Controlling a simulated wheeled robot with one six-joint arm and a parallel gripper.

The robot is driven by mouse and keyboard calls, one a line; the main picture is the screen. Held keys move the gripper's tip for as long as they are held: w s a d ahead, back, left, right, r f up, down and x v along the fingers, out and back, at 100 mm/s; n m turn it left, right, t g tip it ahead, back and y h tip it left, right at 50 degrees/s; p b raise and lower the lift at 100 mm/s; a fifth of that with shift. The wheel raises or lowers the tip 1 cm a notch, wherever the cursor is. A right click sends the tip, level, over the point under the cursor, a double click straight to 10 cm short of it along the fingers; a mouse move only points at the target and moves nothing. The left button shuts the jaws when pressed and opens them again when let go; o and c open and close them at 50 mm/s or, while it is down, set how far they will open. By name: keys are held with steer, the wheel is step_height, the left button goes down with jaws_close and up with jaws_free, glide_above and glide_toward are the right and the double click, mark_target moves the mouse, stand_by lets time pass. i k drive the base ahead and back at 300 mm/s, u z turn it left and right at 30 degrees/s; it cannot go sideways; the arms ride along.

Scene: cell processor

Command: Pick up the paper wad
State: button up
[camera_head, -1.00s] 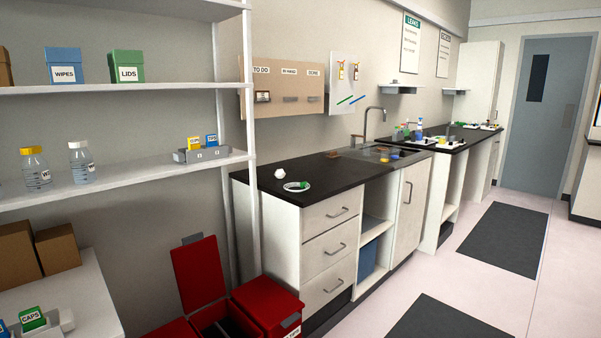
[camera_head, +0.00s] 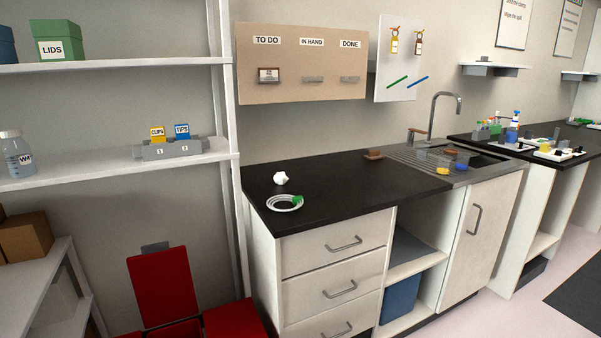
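The paper wad (camera_head: 281,178) is a small crumpled white ball. It sits on the left part of the black countertop (camera_head: 340,192), towards the wall. A coiled white ring with a green piece (camera_head: 285,203) lies just in front of it, apart from it. My gripper does not show in the head view.
A shelf post (camera_head: 228,170) stands left of the counter. Red bins, one with a raised lid (camera_head: 163,286), stand on the floor at lower left. A sink (camera_head: 475,160) with a tall faucet (camera_head: 445,112) is to the right. The counter's middle is clear.

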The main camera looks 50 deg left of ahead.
mark_target(280, 178)
steer(key=u, duration=0.4)
steer(key=i, duration=1.2)
steer(key=u, duration=1.5)
steer(key=i, duration=0.9)
steer(key=u, duration=0.75)
